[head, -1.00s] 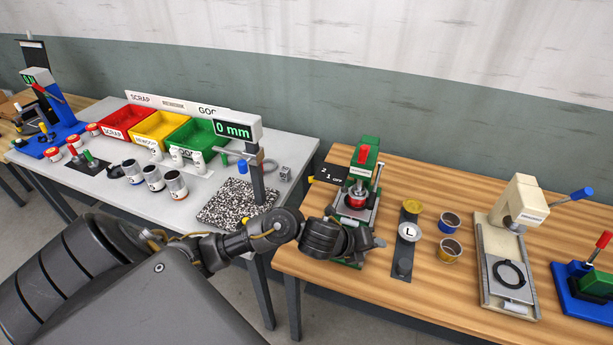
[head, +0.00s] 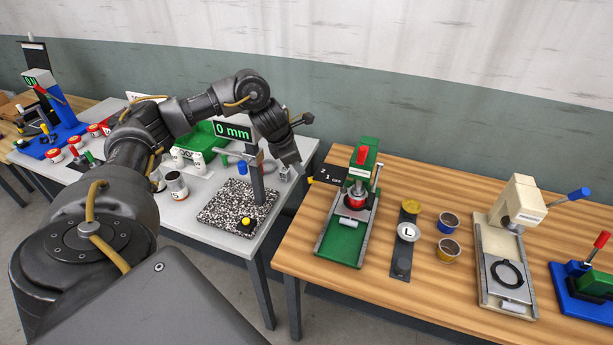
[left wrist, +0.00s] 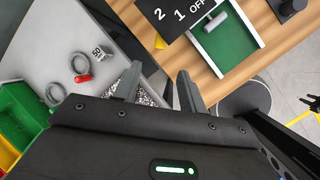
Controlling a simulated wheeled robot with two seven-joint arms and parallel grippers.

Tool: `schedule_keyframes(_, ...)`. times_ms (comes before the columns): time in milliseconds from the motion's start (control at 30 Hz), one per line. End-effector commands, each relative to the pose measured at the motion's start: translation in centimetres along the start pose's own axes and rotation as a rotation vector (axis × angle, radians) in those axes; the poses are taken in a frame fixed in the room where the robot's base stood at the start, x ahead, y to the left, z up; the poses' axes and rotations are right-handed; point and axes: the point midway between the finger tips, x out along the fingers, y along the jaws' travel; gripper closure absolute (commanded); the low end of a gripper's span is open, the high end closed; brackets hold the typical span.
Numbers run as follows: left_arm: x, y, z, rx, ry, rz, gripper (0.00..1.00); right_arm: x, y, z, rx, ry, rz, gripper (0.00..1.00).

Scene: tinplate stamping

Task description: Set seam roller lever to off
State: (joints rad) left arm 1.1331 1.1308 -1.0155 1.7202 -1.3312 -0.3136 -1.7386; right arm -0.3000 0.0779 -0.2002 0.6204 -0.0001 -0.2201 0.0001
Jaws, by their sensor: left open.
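The green machine (head: 342,243) stands at the left of the wooden table, with a red-topped part and a red ring on it. A black panel marked 2, 1, OFF (head: 330,174) is at its left side; it also shows in the left wrist view (left wrist: 176,14). A small yellow piece sits at the panel's left edge. I cannot tell whether it is the lever, nor its setting. My left gripper (head: 300,143) is open and empty, above and left of the panel. In the left wrist view its fingers (left wrist: 158,88) are apart, below the panel. My right gripper is not in view.
A grey table (head: 240,258) at the left holds a gauge (head: 233,132), a speckled plate (head: 228,207) and bins. Right of the green machine are a dark strip with discs (head: 402,262), two cans, a cream press (head: 522,205) and a blue-based press (head: 585,312). A gap separates the tables.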

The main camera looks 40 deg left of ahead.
Motion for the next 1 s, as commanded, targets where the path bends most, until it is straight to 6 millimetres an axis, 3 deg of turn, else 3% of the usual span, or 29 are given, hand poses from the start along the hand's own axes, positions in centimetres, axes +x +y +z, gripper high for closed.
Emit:
schedule_keyframes(300,5.7,-0.1,0.1,-0.004,0.003,-0.003,0.59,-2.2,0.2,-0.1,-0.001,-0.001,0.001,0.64)
schedule_keyframes(500,8.4,-0.1,0.0,-0.003,0.002,-0.002,0.59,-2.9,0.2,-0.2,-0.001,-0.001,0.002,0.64)
schedule_keyframes(933,9.5,-0.1,0.0,0.0,0.0,0.0,0.59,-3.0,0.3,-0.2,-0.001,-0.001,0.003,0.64)
schedule_keyframes(1000,9.5,-0.1,0.0,-0.001,0.0,0.0,0.68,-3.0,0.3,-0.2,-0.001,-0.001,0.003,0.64)
